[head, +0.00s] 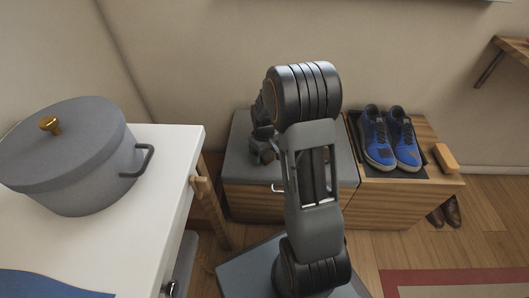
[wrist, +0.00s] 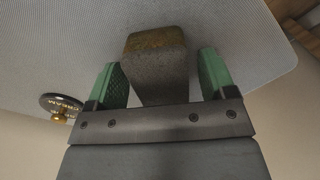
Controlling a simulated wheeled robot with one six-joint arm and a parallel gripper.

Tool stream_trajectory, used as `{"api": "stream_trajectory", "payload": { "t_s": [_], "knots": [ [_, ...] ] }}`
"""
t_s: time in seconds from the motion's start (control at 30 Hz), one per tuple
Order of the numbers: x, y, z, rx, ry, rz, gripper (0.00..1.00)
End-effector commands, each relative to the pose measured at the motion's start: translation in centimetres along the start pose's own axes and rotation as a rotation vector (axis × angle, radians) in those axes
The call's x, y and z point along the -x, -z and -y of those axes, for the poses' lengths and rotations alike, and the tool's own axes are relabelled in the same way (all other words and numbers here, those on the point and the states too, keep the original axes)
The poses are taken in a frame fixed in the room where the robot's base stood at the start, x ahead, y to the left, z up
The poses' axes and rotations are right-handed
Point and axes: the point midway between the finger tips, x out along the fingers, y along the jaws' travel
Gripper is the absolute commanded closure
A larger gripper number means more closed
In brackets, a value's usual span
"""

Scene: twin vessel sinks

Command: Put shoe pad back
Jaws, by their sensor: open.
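A dark grey block with a brownish end, which looks like the shoe pad (wrist: 158,72), lies on the grey cushion top (wrist: 60,35) in the wrist view. My gripper (wrist: 163,80) is open, with one green finger on each side of the block. A narrow gap shows on the right side; the left finger is very close, and I cannot tell if it touches. In the head view my arm hides the block, and my gripper (head: 262,145) is partly hidden over the grey-topped bench (head: 240,160).
A round black tin with a gold knob (wrist: 62,106) is left of my gripper. Blue shoes (head: 390,138) stand on a dark mat (head: 408,174) on the bench's wooden right part, beside a wooden brush (head: 445,157). A white table (head: 165,155) with a grey pot (head: 75,155) is left.

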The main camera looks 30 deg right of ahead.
Motion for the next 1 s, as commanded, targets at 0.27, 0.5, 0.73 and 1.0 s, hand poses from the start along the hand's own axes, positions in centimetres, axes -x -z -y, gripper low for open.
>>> {"api": "stream_trajectory", "payload": {
  "t_s": [0.27, 0.5, 0.73, 1.0],
  "knots": [
    [1.9, 0.1, 0.0, 0.0, -0.002, -0.003, 0.23],
    [6.6, 0.0, 0.0, 0.0, -0.002, -0.003, 0.23],
    [10.3, 0.0, 0.0, 0.0, -0.001, -0.002, 0.23],
    [13.1, -0.3, 0.7, -0.009, -0.007, -0.013, 0.23]
  ]
}}
